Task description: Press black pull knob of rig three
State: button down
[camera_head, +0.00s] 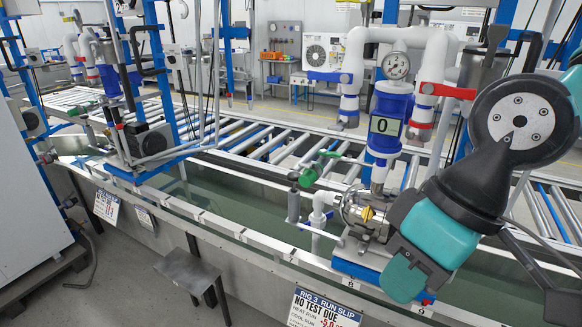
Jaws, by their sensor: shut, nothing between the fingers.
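Rig three stands right of centre, with a blue counter column (388,115) reading "0", a round gauge (396,66) on top and a shiny metal pump (362,214) below. Its sign (322,309) reads "RIG 3 RUN SLIP" and "NO TEST DUE". A small red part (427,299) shows at the right of the blue base front. I cannot make out the black pull knob; my teal and black arm covers the right side of the rig. The arm's lower teal part overlaps the base in the picture. I cannot see my gripper's fingers.
A grey stool-like stand (187,271) is on the floor in front of the bench. A grey cabinet (30,195) stands at the left. Another blue-framed rig (150,139) is further left. A roller conveyor (262,147) runs behind.

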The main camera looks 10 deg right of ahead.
aim_at(293, 176)
jog(key=u, duration=0.4)
jog(key=i, duration=1.15)
jog(key=u, duration=0.15)
